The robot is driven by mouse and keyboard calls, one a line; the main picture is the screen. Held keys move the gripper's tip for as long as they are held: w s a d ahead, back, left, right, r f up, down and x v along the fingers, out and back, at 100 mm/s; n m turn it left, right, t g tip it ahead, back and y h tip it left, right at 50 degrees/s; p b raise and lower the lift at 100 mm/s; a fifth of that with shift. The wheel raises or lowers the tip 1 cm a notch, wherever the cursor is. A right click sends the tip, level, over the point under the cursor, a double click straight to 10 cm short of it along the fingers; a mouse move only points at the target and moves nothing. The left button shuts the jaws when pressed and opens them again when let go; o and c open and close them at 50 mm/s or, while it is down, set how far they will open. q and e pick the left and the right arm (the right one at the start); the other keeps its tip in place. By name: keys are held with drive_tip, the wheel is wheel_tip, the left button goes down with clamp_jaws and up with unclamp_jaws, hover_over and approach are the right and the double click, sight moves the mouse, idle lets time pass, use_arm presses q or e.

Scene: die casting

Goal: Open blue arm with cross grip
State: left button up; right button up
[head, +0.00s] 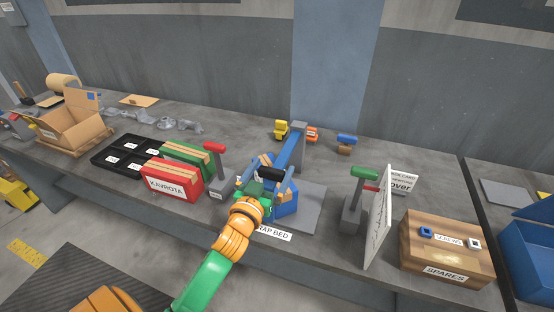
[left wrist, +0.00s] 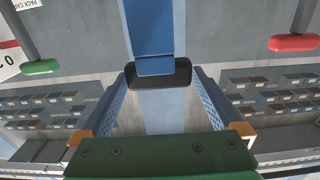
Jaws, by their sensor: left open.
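The blue arm (head: 291,150) slants down from a grey post on the bench and ends in a black cross grip (head: 270,174). In the left wrist view the blue arm (left wrist: 152,35) comes in from the top, with the black grip (left wrist: 160,74) crosswise at its end. My left gripper (head: 263,181) is open at the cross grip. In the left wrist view its two blue fingers (left wrist: 160,85) stand to either side, with their tips close to the grip's ends. Whether they touch it I cannot tell. My right gripper is not in view.
A red-handled lever (head: 215,149) stands left of the blue arm and a green-handled lever (head: 363,174) right of it. A white sign board (head: 378,230) and a wooden spares box (head: 445,250) stand at right. A red box (head: 172,182) and black tray (head: 112,161) lie left.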

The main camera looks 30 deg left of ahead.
sight(276, 162)
use_arm(q)
drive_tip(key=shift+x, duration=1.65)
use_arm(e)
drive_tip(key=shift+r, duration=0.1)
